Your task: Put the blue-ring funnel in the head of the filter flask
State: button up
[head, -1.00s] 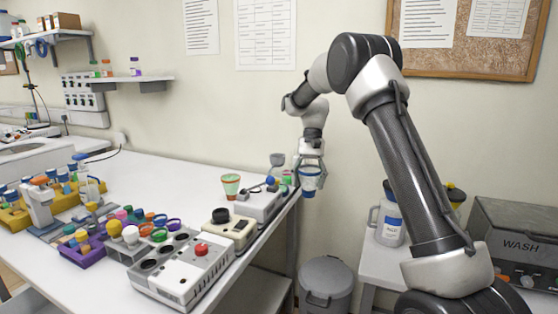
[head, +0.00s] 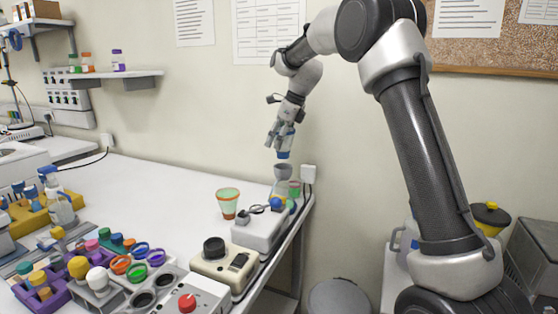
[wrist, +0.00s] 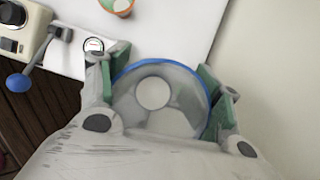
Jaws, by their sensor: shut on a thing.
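My gripper (head: 283,143) is shut on the blue-ring funnel (head: 283,155). In the wrist view the funnel's blue rim (wrist: 160,66) shows between the two green-padded fingers, with a pale round area at the centre of its bowl. The filter flask (head: 280,188) stands at the far right corner of the bench, with a grey, cup-like head (head: 283,171). The held funnel is just above this head in the head view. Whether they touch, and how well they line up in depth, I cannot tell. The flask is not clearly visible in the wrist view.
An orange-rimmed green funnel (head: 228,203) stands to the left. A pump-like box (head: 258,232) with a gauge and blue knob is in front of the flask. A beige device with a black knob (head: 214,247) is nearer. The wall is close behind.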

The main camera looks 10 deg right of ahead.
aim_at(278, 154)
notch_tip(278, 154, down, 5)
jog(key=shift+f, duration=0.2)
jog(key=o, duration=1.2)
